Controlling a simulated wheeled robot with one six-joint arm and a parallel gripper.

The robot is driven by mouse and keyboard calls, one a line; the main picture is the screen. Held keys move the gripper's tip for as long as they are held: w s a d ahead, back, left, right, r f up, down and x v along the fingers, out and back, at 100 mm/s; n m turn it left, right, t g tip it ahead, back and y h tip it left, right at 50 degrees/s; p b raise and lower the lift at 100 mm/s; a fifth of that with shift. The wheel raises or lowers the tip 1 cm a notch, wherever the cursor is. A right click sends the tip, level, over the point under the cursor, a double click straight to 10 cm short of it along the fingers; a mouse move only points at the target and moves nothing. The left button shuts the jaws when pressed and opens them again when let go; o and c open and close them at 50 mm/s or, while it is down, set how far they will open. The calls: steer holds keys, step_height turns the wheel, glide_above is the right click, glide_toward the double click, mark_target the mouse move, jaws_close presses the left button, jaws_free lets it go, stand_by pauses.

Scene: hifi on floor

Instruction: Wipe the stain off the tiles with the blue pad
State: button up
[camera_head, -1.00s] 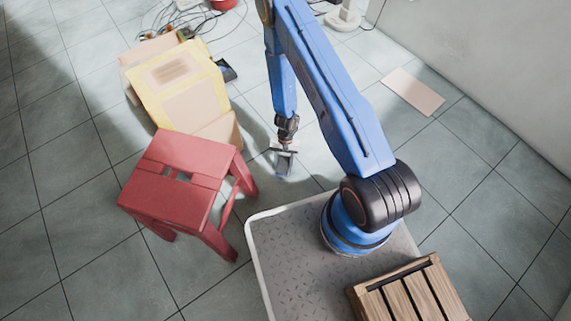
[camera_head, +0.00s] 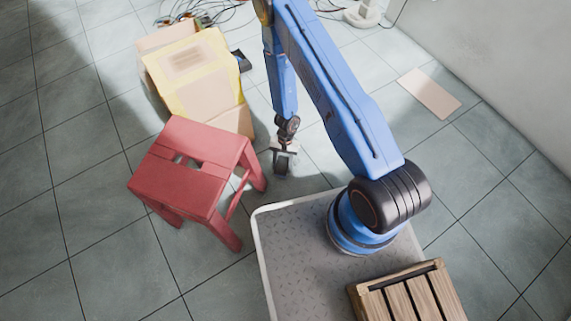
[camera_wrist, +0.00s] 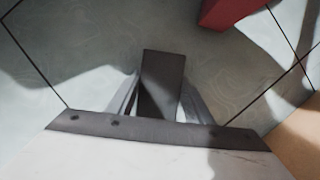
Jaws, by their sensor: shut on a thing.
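My gripper (camera_head: 282,163) points down at the tiles (camera_head: 318,150), just right of the red stool. In the wrist view my gripper (camera_wrist: 160,98) is shut on a flat block, which I take for the blue pad (camera_wrist: 163,72), though it looks dark grey there. In the head view the pad (camera_head: 281,172) is small, dark and mostly hidden by the fingers. Whether it touches the floor I cannot tell. I cannot make out a clear stain; shadow and faint swirls show on the tiles (camera_wrist: 225,85) in the wrist view.
The red stool (camera_head: 192,175) stands close left of my gripper; part of it shows in the wrist view (camera_wrist: 222,10). Cardboard boxes (camera_head: 200,80) stand behind it, with cables (camera_head: 215,12) beyond. A flat tan piece (camera_head: 430,93) lies near the wall at right. Tiles right of my gripper are clear.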

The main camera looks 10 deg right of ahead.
mark_target(281, 166)
steer(key=shift+s+a, duration=0.15)
steer(key=shift+a, duration=0.3)
steer(key=shift+r, duration=0.1)
steer(key=shift+r, duration=3)
steer(key=shift+r, duration=1.45)
